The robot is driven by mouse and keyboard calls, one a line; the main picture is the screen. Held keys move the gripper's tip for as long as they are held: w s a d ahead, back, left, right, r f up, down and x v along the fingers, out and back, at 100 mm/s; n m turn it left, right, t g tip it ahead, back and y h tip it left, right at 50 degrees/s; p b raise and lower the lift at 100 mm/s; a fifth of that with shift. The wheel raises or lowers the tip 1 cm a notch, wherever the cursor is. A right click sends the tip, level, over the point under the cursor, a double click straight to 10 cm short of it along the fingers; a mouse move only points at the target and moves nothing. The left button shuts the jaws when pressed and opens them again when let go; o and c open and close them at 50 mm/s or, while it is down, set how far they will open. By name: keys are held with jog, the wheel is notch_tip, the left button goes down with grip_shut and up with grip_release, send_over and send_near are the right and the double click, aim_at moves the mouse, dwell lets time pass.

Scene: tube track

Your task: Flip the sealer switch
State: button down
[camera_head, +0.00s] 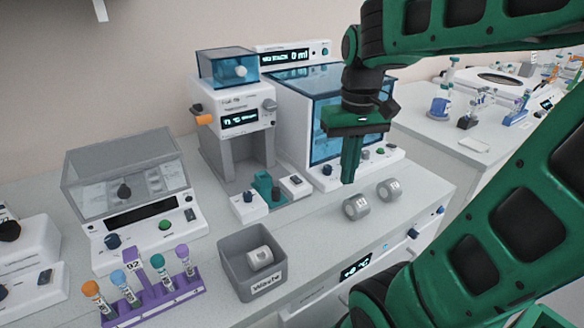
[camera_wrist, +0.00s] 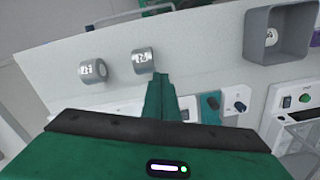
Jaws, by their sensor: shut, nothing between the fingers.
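A white and grey machine (camera_head: 236,120) with a small blue tank on top, an orange knob and a lit display stands mid-bench; I take it as the sealer, but its label is unreadable. At its foot are a teal holder (camera_head: 266,187), a white box with a dark rocker switch (camera_head: 296,183) and a white box with a blue knob (camera_head: 248,203). The rocker's position is too small to read. My gripper (camera_head: 348,178) points down, shut and empty, right of the rocker box and above the bench. In the wrist view its fingers (camera_wrist: 160,85) partly hide the rocker box.
A grey waste bin (camera_head: 282,275) holds a white roll. A purple tube rack (camera_head: 160,306) and a clear-lidded device (camera_head: 125,180) are left.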

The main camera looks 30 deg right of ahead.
aim_at(299, 180)
jog(key=w+a+r+n, duration=0.3)
jog(key=w+r, duration=0.5)
jog(key=w, duration=0.5)
jog(key=shift+a+n, duration=0.35)
jog(key=shift+n, duration=0.15)
notch_tip(299, 180, down, 14)
